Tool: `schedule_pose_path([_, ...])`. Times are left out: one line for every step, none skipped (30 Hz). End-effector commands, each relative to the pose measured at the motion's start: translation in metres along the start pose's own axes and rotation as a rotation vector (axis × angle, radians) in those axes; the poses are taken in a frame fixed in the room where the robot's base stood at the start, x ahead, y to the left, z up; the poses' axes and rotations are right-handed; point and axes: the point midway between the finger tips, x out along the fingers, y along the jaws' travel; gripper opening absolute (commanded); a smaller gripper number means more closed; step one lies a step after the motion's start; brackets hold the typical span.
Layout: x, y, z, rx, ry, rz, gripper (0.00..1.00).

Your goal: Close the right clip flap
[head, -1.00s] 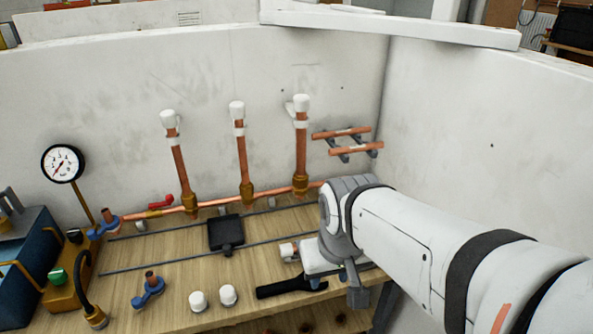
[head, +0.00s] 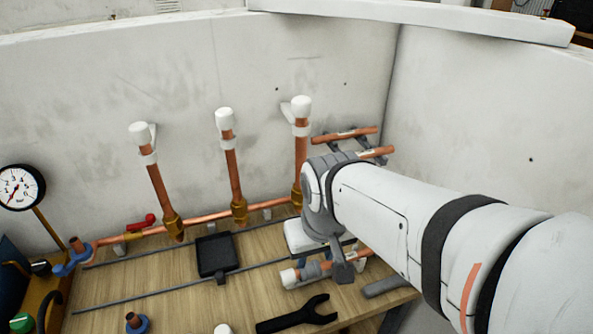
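Three upright copper pipes with white caps stand along the back wall, each with a white clip near its top. The right clip (head: 301,130) is around the right pipe (head: 300,155). A white piece, seemingly its flap (head: 287,111), sticks out to the left below the cap; its exact angle is hard to tell. My gripper (head: 338,268) is low over the bench, below and to the right of the right clip and apart from it. My wrist hides most of the gripper, so its opening cannot be seen.
A capped copper piece (head: 290,277) lies near my gripper, with a black wrench (head: 298,316) in front. Two short copper pipes (head: 345,135) sit on wall brackets right of the right pipe. A black tray (head: 216,255) is on the bench. The wall above the pipes is clear.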

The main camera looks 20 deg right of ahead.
Motion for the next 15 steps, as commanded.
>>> schedule_pose_path([0.002, 0.000, 0.000, -0.015, -0.019, 0.007, 0.39])
schedule_pose_path([0.003, 0.001, 0.000, -0.030, -0.036, 0.014, 0.39])
schedule_pose_path([0.006, 0.002, 0.000, -0.057, -0.068, 0.028, 0.39])
schedule_pose_path([0.009, 0.009, 0.001, -0.093, -0.097, 0.038, 0.39])
schedule_pose_path([0.012, 0.013, 0.001, -0.125, -0.132, 0.053, 0.39])
schedule_pose_path([0.016, 0.017, 0.002, -0.170, -0.185, 0.076, 0.39])
schedule_pose_path([0.020, 0.019, 0.002, -0.211, -0.230, 0.097, 0.39])
schedule_pose_path([0.024, 0.022, 0.002, -0.254, -0.277, 0.119, 0.39])
schedule_pose_path([0.029, 0.026, 0.003, -0.314, -0.343, 0.150, 0.39])
schedule_pose_path([0.032, 0.030, 0.003, -0.361, -0.394, 0.175, 0.39])
schedule_pose_path([0.036, 0.033, 0.002, -0.409, -0.443, 0.200, 0.39])
schedule_pose_path([0.040, 0.037, 0.001, -0.472, -0.508, 0.233, 0.39])
schedule_pose_path([0.043, 0.040, 0.000, -0.519, -0.557, 0.258, 0.39])
schedule_pose_path([0.046, 0.043, -0.001, -0.566, -0.604, 0.283, 0.39])
schedule_pose_path([0.050, 0.047, -0.004, -0.630, -0.668, 0.317, 0.39])
